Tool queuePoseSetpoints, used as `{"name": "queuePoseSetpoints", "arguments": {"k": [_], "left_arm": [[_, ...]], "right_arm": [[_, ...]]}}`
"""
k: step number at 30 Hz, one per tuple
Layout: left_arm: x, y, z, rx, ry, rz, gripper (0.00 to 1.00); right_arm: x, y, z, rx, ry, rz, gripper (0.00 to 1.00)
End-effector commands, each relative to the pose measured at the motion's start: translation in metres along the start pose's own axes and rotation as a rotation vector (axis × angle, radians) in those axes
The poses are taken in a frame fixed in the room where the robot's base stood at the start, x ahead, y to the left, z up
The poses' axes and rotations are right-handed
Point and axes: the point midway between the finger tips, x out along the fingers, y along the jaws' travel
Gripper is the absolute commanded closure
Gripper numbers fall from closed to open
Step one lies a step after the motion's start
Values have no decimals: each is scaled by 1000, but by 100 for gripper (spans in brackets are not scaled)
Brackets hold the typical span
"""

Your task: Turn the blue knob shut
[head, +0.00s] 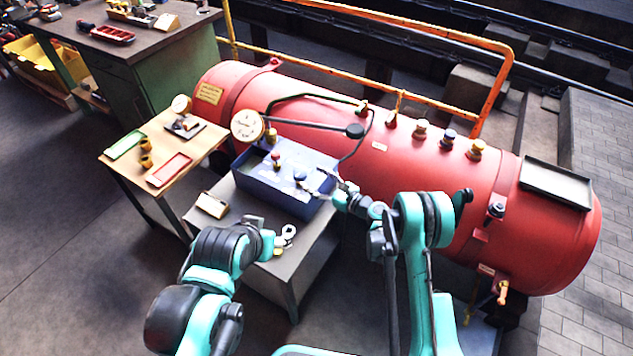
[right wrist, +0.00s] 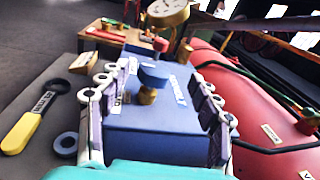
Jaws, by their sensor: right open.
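The blue knob (head: 300,175) stands on a brass stem on top of a blue box (head: 255,178). In the right wrist view the blue knob (right wrist: 154,74) sits ahead of the palm, between the lines of my two fingers. My right gripper (head: 325,184) is open and empty, just right of the knob in the head view; a gap seems to remain between fingers and knob. My left gripper (head: 285,239) is over the front of the grey bench, away from the box; its jaw opening is unclear.
A red knob (head: 276,159) and a pressure gauge (head: 246,126) stand behind the blue knob. A large red boiler (head: 330,115) lies behind and right. A yellow-handled tool (right wrist: 30,125) lies on the grey bench. A wooden table (head: 128,164) stands left.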

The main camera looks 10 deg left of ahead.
Motion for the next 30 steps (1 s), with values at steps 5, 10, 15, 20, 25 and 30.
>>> {"name": "queuePoseSetpoints", "arguments": {"k": [5, 10, 15, 20, 25, 30], "left_arm": [[3, 0, 2, 0, 0, 0, 39], [8, 0, 6, 0, 0, 0, 39], [16, 0, 11, 0, 0, 0, 39], [21, 0, 15, 0, 0, 0, 39], [22, 0, 16, 0, 0, 0, 39], [22, 0, 16, 0, 0, 0, 39]], "right_arm": [[4, 9, -22, 95, -45, 4, 37], [21, 11, -23, 105, -49, 7, 37], [50, 10, -22, 103, -48, 6, 37], [71, 10, -21, 102, -48, 5, 37], [80, 10, -19, 101, -48, 4, 37], [80, 9, -18, 101, -48, 3, 37]]}}
